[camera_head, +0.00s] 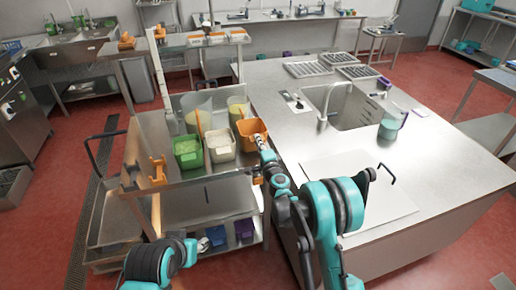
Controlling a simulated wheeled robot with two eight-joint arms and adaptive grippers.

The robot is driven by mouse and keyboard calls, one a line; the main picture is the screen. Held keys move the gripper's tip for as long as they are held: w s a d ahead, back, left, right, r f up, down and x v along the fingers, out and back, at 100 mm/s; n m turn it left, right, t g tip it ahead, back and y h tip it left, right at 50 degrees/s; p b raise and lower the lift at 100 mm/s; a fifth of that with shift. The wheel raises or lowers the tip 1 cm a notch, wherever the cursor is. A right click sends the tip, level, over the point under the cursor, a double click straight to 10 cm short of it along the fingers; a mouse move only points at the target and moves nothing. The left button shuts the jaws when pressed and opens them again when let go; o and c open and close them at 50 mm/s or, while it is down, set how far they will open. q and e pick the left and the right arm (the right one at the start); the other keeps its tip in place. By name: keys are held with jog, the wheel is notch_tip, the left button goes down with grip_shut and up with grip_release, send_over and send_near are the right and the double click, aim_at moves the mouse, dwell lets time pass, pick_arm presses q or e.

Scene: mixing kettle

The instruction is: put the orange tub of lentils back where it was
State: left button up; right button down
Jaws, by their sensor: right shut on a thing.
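The orange tub (251,131) is at the right end of the cart's upper shelf, beside the island counter. My right gripper (261,141) is shut on its near side. The tub looks upright; its contents are too small to tell, and I cannot tell if its base touches the shelf. A white tub (221,148) stands just left of it, and a green tub (188,152) further left. My left arm shows at the bottom left, but its gripper is out of view.
The metal cart (172,178) holds clear containers (238,110) behind the tubs and purple and blue tubs (243,228) below. The counter (275,90) has a sink (345,108), a jug (389,126) and a white board (358,188). An orange bracket (158,172) is at the cart's left.

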notch_tip(320, 180, down, 3)
jog(key=shift+r+b, duration=0.15)
jog(key=shift+b, duration=0.15)
jog(key=c, duration=1.7)
grip_release()
